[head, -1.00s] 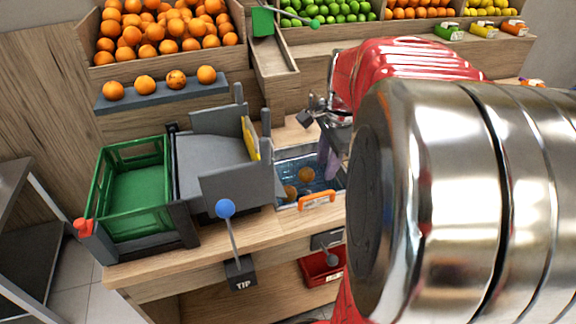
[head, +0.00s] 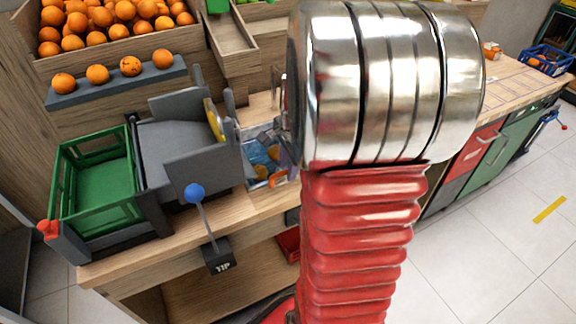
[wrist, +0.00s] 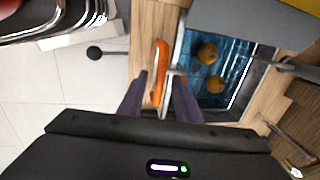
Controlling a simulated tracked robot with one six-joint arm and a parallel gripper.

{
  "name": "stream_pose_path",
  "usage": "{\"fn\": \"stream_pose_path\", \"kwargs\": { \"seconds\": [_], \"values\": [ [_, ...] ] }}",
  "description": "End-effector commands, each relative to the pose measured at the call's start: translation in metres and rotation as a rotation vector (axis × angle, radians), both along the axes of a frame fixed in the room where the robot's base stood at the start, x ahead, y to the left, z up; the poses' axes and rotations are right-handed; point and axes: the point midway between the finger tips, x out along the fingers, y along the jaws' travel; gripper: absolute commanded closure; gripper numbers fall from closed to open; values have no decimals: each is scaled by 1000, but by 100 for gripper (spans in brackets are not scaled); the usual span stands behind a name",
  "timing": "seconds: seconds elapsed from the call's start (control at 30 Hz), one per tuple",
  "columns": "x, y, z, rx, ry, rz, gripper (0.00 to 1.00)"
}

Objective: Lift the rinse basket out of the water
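The rinse basket sits in a basin of blue water (wrist: 190,75), with two oranges (wrist: 208,52) in it. Its orange handle (wrist: 160,72) lies along the basin's edge in the wrist view and also shows in the head view (head: 278,179). My gripper (wrist: 159,88) is open. Its two dark purple fingers are apart, one to each side of the lower part of the handle in the wrist picture. I cannot tell whether they are level with it. My arm hides most of my gripper in the head view.
A grey tipping tray (head: 180,140) stands left of the basin, with a green crate (head: 97,190) beyond it. A blue-knobbed lever (head: 194,193) marked TIP stands in front. An orange bin (head: 110,15) and a grey ledge (head: 115,82) with oranges are behind.

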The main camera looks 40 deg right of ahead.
Motion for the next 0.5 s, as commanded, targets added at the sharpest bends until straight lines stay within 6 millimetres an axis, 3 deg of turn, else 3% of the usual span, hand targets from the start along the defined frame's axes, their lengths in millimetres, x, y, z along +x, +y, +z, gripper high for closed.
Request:
{"fn": "stream_pose_path", "kwargs": {
  "seconds": [0.23, 0.5],
  "values": [
    [0, 0, 0, 0, 0, 1, 70],
    [0, 0, 0, 0, 0, 1, 89]
  ]
}}
